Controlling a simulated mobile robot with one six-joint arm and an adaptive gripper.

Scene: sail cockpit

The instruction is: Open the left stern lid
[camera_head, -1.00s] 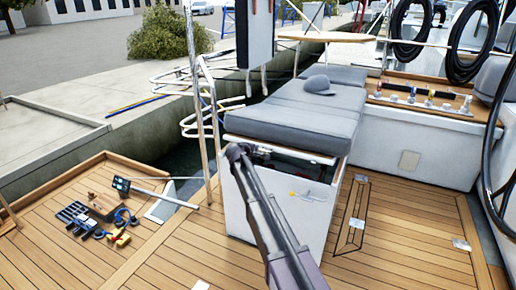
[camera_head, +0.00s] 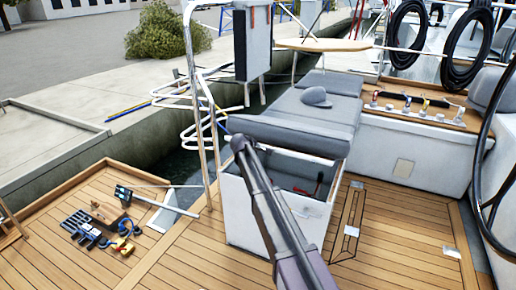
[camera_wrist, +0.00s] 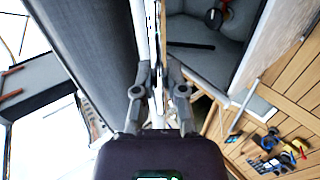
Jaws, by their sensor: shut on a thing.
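The left stern lid (camera_head: 295,134) is the grey-cushioned top of a white locker (camera_head: 250,205). It is tilted up at its near edge, and a gap shows the inside of the locker. In the wrist view the lid's dark cushion (camera_wrist: 85,50) runs along the left. My gripper (camera_wrist: 158,90) is shut on the lid's pale edge there. In the head view my arm reaches up to the lid's near left corner, and the fingers are hard to make out.
Grey items (camera_wrist: 208,55) lie inside the locker. A grey cap (camera_head: 317,97) rests on the cushions behind. Several tools (camera_head: 95,230) lie on the deck at left. A metal rail post (camera_head: 192,90) stands close left of the lid. The deck (camera_head: 400,225) to the right is mostly clear.

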